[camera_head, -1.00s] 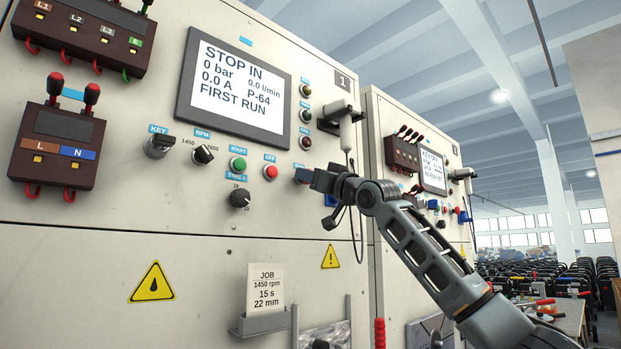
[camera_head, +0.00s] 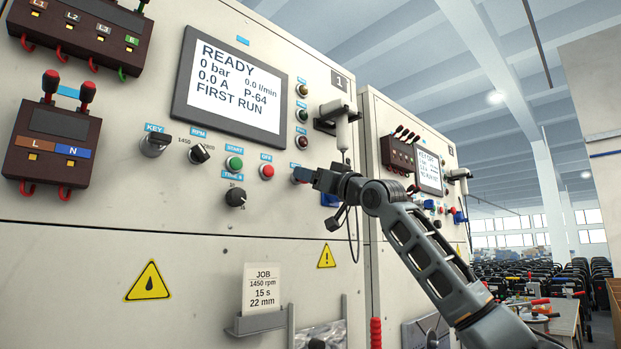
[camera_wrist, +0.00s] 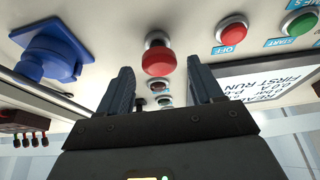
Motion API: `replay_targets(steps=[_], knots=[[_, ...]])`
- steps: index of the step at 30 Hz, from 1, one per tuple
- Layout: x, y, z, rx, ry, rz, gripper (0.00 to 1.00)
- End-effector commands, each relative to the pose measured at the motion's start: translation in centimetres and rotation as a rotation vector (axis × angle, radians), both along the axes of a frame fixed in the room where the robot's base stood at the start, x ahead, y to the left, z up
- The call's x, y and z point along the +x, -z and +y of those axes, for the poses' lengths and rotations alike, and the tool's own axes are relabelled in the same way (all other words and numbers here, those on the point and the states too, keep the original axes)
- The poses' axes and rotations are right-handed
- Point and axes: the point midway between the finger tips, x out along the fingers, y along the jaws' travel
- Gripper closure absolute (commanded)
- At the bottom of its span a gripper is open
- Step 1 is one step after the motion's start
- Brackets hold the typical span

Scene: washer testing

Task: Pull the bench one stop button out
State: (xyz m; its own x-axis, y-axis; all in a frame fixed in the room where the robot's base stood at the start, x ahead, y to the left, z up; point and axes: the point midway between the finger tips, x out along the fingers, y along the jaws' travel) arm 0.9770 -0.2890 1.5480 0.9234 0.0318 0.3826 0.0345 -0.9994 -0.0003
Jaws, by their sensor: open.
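Bench one is the near cabinet (camera_head: 95,225), marked 1. Its screen (camera_head: 237,84) reads READY, 0 bar, 0.0 A, FIRST RUN. In the wrist view the stop button, a red mushroom head (camera_wrist: 159,59) on a silver collar, stands between my fingers. My gripper (camera_wrist: 158,88) is open, with one finger on each side of the button and a visible gap to both. In the head view my gripper (camera_head: 303,175) is at the panel, right of the red OFF button (camera_head: 267,171), and largely hides the stop button.
A blue socket (camera_wrist: 50,52) sticks out beside the stop button in the wrist view. The green START button (camera_head: 234,163) and a black knob (camera_head: 236,197) are left of OFF. A holster with a hanging cable (camera_head: 340,120) is above my gripper. A second bench stands right.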

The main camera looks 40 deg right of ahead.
Motion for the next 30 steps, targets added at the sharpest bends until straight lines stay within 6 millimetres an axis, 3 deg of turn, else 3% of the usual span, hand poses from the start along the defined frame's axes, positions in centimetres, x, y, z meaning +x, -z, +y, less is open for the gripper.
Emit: replay_targets(steps=[6, 12, 30], knots=[[-3.4, 1.7, -0.2, 0.000, 0.001, -0.001, 0.34], [-5.6, 2.5, -0.2, 0.000, 0.000, -0.001, 0.34], [-6.1, 2.6, -0.2, -0.001, 0.000, 0.001, 0.34]])
